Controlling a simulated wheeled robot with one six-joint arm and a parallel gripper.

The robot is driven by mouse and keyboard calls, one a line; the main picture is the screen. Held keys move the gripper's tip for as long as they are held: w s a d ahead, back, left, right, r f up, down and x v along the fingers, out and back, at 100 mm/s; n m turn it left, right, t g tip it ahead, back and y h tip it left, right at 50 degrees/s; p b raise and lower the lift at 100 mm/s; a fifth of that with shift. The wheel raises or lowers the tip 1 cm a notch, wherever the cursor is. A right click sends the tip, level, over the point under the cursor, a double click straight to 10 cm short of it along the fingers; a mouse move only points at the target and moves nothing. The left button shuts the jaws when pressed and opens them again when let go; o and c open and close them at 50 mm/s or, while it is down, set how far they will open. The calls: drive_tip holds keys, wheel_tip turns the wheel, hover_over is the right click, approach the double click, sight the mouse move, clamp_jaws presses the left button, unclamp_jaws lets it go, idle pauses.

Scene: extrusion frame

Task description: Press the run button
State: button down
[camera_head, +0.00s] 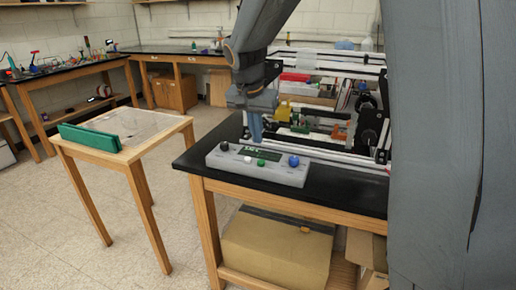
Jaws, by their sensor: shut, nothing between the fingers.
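A grey control box (215,160) sits on the front left of the black-topped bench. Its top has a small dark screen with green marks (262,153), a black knob (224,146), a white button (247,159), a green button (261,163) and a blue knob (293,161). No label tells me which is the run button. My gripper (255,138) points down, shut and empty, just above or behind the box's screen edge. The fingertips appear up and behind the white and green buttons in the picture. I cannot tell the exact height gap.
An extrusion frame with rails and black wheels (368,125) stands on the bench behind and right of the box. A small wooden table (150,145) with a green object (90,137) is to the left. Cardboard boxes (275,245) lie under the bench. Floor is clear between the tables.

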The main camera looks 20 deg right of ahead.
drive_tip(key=shift+b+v, duration=0.35)
drive_tip(key=shift+v, duration=2.45)
